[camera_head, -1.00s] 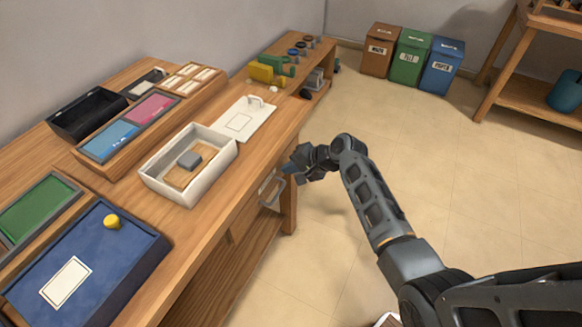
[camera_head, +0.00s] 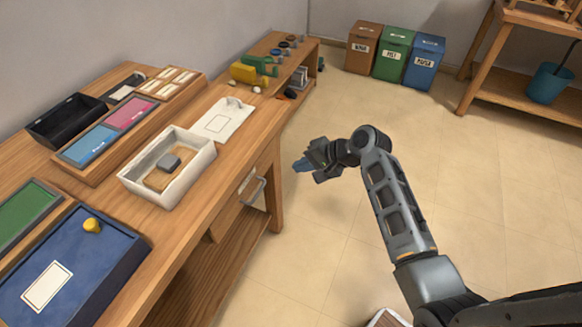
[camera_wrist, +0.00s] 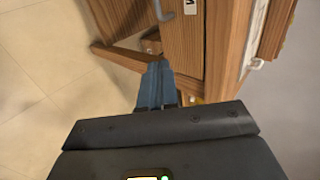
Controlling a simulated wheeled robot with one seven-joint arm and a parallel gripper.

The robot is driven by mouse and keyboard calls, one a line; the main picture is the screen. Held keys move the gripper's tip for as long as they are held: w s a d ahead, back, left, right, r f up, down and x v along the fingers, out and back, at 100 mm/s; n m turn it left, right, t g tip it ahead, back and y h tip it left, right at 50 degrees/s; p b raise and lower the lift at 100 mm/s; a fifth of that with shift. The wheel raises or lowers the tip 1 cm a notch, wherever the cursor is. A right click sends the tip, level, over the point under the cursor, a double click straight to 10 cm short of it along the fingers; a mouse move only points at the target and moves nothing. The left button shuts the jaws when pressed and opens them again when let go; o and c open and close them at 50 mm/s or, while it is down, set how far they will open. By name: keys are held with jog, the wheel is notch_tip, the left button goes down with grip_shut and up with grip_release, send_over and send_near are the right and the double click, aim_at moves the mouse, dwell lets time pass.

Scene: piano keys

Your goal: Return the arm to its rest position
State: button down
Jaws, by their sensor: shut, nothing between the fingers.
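My gripper (camera_head: 303,165) is shut and empty. In the head view it hangs in free air over the tiled floor, to the right of the wooden workbench (camera_head: 180,226) and apart from it. Its bluish fingers point left toward the bench. In the wrist view the closed fingers (camera_wrist: 155,85) show in front of the bench's wooden side and a leg. My arm reaches in from the lower right corner of the head view, with the wrist bent toward the bench.
A drawer handle (camera_head: 255,191) juts from the bench front near my gripper. On the bench are a white tray (camera_head: 203,164) with a grey block and a blue tray (camera_head: 125,250) with a yellow knob. Several bins (camera_head: 393,54) stand at the back.

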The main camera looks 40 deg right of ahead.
jog(key=shift+v, duration=0.95)
